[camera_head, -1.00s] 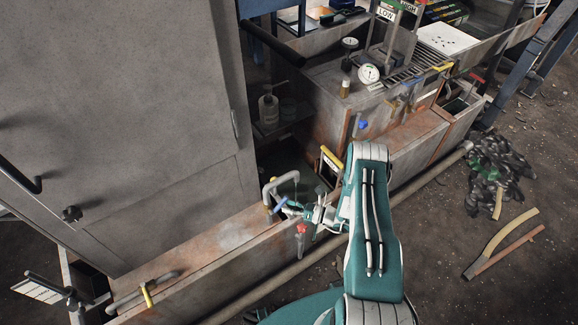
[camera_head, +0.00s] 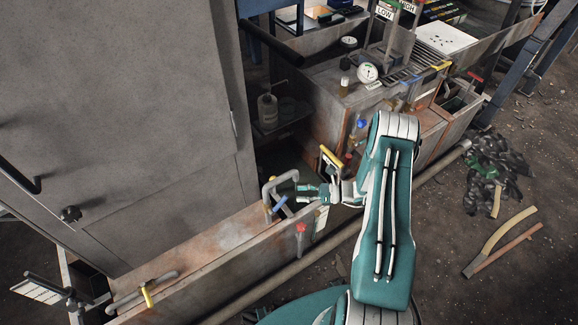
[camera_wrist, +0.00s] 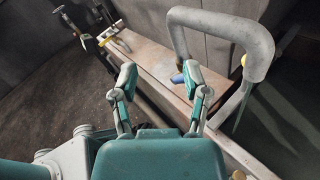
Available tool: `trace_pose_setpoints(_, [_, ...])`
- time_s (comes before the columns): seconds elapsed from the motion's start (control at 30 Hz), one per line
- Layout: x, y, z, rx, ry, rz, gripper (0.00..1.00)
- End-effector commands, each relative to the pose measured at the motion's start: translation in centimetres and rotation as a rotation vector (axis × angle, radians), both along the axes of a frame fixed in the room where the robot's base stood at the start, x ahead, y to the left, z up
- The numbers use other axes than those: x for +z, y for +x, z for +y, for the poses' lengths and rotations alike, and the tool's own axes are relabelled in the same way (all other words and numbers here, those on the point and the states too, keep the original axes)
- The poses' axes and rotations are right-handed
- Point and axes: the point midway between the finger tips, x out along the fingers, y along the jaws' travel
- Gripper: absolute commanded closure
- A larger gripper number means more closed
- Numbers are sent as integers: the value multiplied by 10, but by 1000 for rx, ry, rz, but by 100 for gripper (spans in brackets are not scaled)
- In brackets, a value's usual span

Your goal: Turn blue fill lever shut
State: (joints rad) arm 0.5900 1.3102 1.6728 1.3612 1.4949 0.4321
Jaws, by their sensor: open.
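The blue lever (camera_head: 279,204) sits beside the bent grey pipe (camera_head: 266,189) on the edge of the long trough. It lies slanted in the head view. My gripper (camera_head: 304,191) is open and empty, just to the right of the lever and apart from it. In the wrist view my gripper (camera_wrist: 158,75) has its two fingers spread. The blue lever (camera_wrist: 177,79) shows there behind the right finger, which partly hides it. The grey pipe (camera_wrist: 222,24) arches up to the right of the fingers.
A red-topped valve (camera_head: 301,228) stands on the trough's front wall below my gripper. A yellow handle (camera_head: 331,157) is right of it. A large grey cabinet (camera_head: 120,130) fills the left. Another blue handle (camera_head: 362,124) is further back.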

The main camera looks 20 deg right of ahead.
Motion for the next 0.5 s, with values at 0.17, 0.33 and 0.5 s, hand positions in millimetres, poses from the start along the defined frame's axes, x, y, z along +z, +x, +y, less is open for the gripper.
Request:
trace_pose_setpoints(0.17, [29, 4, 7, 79, -67, -48, 41])
trace_pose_setpoints(0.33, [54, 5, 14, 153, -130, -93, 41])
trace_pose_setpoints(0.5, [79, 4, 21, 224, -193, -139, 41])
